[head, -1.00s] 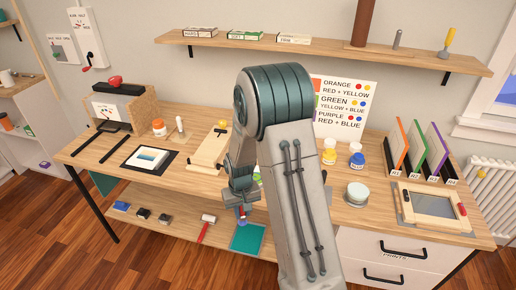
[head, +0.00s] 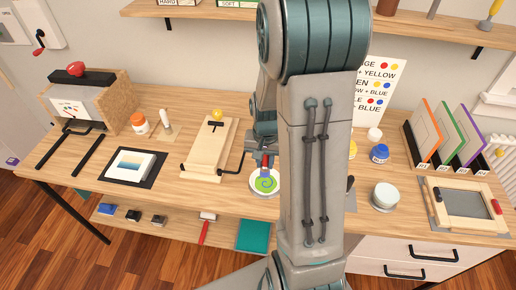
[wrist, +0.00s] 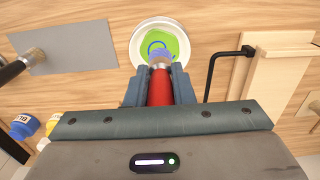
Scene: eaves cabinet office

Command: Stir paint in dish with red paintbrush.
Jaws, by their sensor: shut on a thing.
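The white dish (head: 254,190) stands on the workbench, with green paint and a blue swirl in it. In the wrist view the dish (wrist: 137,50) is straight ahead of my gripper (wrist: 160,88). My gripper is shut on the red paintbrush (wrist: 159,85), gripping its red handle. The brush's metal band and blue tip reach over the dish and appear to be in the paint, where a blue ring shows. In the head view my gripper (head: 264,152) is just above the dish, partly hidden behind my arm.
A wooden board with a black crank (head: 210,150) stands close left of the dish. Right of my arm are a blue paint jar (head: 380,153) and a white round container (head: 384,196).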

